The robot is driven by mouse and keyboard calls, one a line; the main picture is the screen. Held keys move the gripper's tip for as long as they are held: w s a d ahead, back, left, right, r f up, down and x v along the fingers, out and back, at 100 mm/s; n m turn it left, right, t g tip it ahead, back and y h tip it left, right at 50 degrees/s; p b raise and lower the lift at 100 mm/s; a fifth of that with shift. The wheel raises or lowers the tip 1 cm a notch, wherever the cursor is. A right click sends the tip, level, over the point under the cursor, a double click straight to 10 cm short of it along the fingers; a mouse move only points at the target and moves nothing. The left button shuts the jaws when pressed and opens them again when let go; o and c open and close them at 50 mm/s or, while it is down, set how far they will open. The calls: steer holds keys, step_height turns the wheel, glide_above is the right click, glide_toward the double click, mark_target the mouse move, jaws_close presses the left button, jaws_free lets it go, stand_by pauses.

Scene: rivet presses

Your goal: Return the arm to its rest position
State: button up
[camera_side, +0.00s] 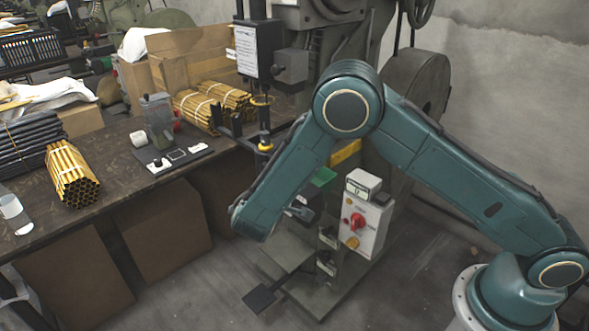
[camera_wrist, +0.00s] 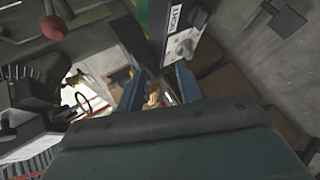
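My arm is bent over in front of the rivet press (camera_side: 415,85) in the side view, its upper part raised and its forearm slanting down to the left. In the wrist view, the two bluish fingers of my gripper (camera_wrist: 157,88) stand apart beyond the dark wrist cover. A small tan patch shows between them; I cannot tell what it is, and no held part is clear.
A control box (camera_side: 362,218) with a red knob stands close to my forearm. The workbench (camera_side: 112,180) at left carries bundles of brass tubes (camera_side: 72,172) and a small fixture (camera_side: 172,155). Open boxes (camera_side: 185,60) stand at its back.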

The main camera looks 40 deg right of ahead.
steer(key=s+d+r+m+g+y, duration=0.1)
steer(key=s+d+r+m+y, duration=0.2)
steer(key=s+r, duration=0.45)
steer(key=s+d+r+m+g+y, duration=0.1)
steer(key=s+d+r+m+y, duration=0.3)
steer(key=r, duration=0.7)
steer(key=s+r+y, duration=0.1)
steer(key=s+r, duration=0.1)
steer(key=s, duration=0.9)
steer(key=s+a+r+y, duration=0.1)
steer(key=s+r, duration=0.2)
steer(key=s, duration=0.8)
steer(key=shift+a+t+y, duration=0.25)
steer(key=shift+t+y, duration=0.15)
steer(key=shift+o, duration=0.2)
steer(key=shift+w, duration=0.1)
